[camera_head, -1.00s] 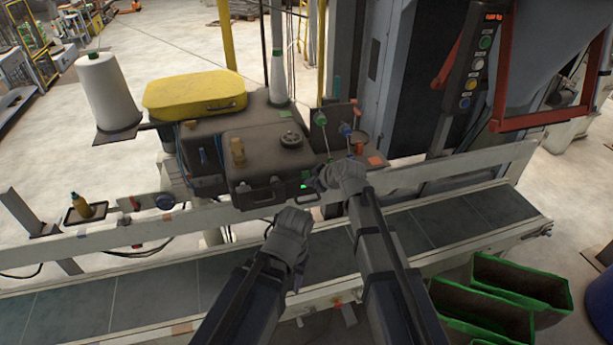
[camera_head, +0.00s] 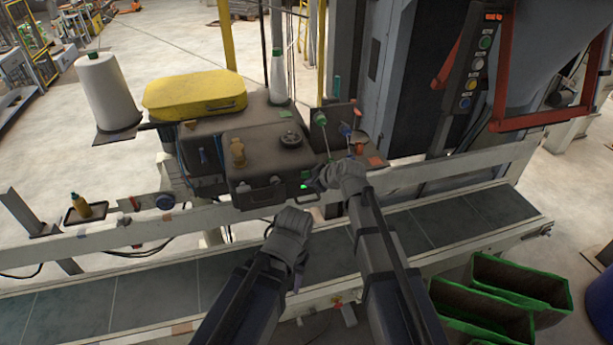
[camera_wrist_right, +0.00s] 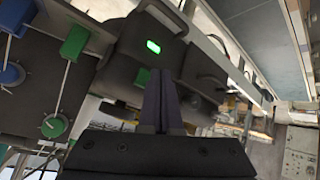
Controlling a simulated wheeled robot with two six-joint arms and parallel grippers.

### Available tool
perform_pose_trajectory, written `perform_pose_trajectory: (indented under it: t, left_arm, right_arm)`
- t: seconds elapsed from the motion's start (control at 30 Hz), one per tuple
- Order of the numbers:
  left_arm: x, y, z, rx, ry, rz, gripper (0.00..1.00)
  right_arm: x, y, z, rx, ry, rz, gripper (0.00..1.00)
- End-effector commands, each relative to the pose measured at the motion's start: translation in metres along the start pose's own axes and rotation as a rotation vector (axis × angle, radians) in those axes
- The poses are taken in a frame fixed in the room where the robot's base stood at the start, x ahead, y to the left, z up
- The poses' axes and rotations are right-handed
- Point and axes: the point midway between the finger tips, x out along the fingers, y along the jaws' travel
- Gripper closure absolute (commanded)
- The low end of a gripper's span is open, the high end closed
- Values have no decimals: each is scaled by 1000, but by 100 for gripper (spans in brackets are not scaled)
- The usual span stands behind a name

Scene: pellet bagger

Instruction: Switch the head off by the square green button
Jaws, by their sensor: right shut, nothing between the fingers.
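The dark sewing head (camera_head: 262,160) stands behind the conveyor. A lit green rectangle (camera_head: 304,186) shows on its right end, and in the right wrist view (camera_wrist_right: 153,46). A second, rounder green patch (camera_wrist_right: 141,77) shows beside my fingertips there; I cannot tell which of the two is the square button. My right gripper (camera_head: 318,184) is shut and empty, just right of the head's end. Its fingers (camera_wrist_right: 162,78) point at the head, very close to the second patch; contact cannot be told. My left gripper (camera_head: 290,222) is over the conveyor; its fingers are hidden.
A panel with green, blue and red knobs (camera_head: 345,130) stands right of the head. A yellow cover (camera_head: 195,94) and a white thread cone (camera_head: 108,90) are at left. The pale rail (camera_head: 420,178) and conveyor belt (camera_head: 150,284) run in front. Green-edged bags (camera_head: 500,290) stand at lower right.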

Motion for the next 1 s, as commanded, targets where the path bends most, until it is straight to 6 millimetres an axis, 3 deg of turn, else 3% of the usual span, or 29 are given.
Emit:
perform_pose_trajectory:
  t: [1.0]
  left_arm:
    - [0,0,0,0,0,0,50]
  right_arm:
    - [7,5,-5,0,0,0,100]
